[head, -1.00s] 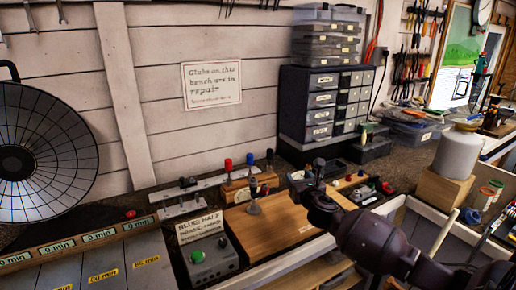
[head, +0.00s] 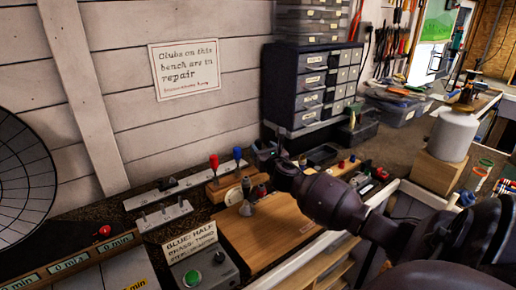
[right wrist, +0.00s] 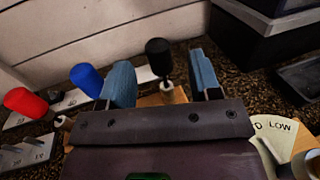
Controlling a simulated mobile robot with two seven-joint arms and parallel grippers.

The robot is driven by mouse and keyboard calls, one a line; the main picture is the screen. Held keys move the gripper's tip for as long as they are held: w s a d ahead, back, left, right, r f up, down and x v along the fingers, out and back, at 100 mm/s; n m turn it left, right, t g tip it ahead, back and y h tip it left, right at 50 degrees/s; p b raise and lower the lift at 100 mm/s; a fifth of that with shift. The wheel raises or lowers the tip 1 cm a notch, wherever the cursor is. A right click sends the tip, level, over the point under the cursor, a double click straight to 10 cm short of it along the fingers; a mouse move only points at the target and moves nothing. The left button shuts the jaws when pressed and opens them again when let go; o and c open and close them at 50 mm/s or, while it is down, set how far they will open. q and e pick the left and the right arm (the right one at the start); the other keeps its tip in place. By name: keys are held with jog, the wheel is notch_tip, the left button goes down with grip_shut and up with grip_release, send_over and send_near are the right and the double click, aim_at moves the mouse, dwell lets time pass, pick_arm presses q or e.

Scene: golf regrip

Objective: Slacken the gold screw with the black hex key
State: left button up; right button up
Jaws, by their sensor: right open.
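The black-handled hex key (right wrist: 158,55) stands upright in a wooden block, between the open fingers of my right gripper (right wrist: 160,68) in the right wrist view. I cannot tell whether the fingers touch it. In the head view my right gripper (head: 270,158) is at the right end of the wooden block (head: 222,188) and largely hides this key. The blue-handled key (right wrist: 86,80) and red-handled key (right wrist: 25,102) stand to its left. I cannot make out the gold screw. My left gripper is not in view.
A wooden board (head: 265,235) with a small upright grey fixture (head: 246,205) lies in front of the block. A grey box with a green button (head: 192,278) stands front left. A dark drawer cabinet (head: 310,85) stands behind. Metal racks (head: 163,215) lie left.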

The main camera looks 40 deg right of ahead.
aim_at(260, 144)
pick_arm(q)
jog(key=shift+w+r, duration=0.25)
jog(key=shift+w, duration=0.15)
pick_arm(e)
jog(key=shift+x, duration=2.1)
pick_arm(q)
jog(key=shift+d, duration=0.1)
pick_arm(e)
jog(key=shift+a+r, duration=0.1)
jog(key=shift+r, duration=0.05)
jog(key=shift+c, duration=0.4)
jog(key=c, duration=0.9)
jog(key=shift+c, duration=0.2)
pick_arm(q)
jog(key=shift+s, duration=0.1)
pick_arm(e)
jog(key=shift+r, duration=0.1)
